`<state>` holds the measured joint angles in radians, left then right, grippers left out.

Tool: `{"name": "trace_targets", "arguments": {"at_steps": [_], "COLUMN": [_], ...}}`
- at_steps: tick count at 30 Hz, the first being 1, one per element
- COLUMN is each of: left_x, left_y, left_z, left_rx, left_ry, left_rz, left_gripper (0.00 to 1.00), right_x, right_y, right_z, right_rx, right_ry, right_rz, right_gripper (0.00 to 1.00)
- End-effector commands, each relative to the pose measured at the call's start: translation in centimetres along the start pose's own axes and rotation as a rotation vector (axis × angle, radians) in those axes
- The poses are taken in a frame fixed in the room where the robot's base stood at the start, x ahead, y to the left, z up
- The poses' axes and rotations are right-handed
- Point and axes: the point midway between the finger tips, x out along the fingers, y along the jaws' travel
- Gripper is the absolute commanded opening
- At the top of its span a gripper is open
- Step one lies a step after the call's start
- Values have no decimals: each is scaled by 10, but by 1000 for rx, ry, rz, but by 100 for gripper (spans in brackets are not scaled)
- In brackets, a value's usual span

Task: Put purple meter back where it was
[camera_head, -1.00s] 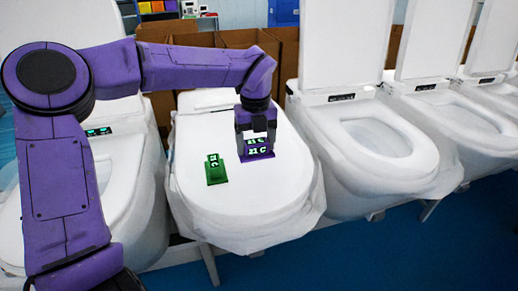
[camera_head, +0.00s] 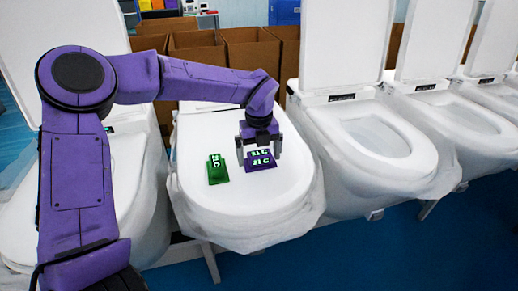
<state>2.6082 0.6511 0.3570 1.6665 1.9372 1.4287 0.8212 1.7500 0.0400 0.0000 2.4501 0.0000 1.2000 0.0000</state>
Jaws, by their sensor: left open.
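The purple meter (camera_head: 260,161), with a lit display, stands on the closed white toilet lid (camera_head: 250,208). My left gripper (camera_head: 259,150) is open, just above and behind the meter, with a finger to either side of its top. I cannot tell whether the fingers touch it. A green meter (camera_head: 217,168) with a lit display stands on the same lid, to the left of the purple one and apart from it. My right gripper is not in view.
Open toilets with raised lids stand to the right (camera_head: 375,140) and to the left (camera_head: 105,190). Cardboard boxes (camera_head: 225,50) stand behind the closed toilet. The front of the lid is clear, and blue floor (camera_head: 400,245) lies in front.

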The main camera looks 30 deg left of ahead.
Motion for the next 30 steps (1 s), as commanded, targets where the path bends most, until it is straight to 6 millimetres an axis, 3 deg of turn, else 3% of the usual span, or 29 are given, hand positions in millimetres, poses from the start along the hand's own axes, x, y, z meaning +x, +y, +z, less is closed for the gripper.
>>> {"name": "trace_targets", "arguments": {"at_steps": [4, 12, 15, 20, 30], "left_x": [-21, -90, -107, -120, -120], "left_y": [-1, -1, 0, 0, 0], "left_z": [1, 0, 1, 0, 0], "left_rx": [-1, -1, -1, 0, 0], "left_ry": [-5, -5, -4, -2, -1], "left_rz": [-5, -4, -2, -1, -1], "left_gripper": [100, 100, 100, 100, 100], "right_x": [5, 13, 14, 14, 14], "right_y": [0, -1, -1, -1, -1], "right_z": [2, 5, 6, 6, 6], "right_rx": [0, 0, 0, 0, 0], "right_ry": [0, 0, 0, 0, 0], "right_rz": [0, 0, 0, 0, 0], "right_gripper": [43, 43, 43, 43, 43]}}
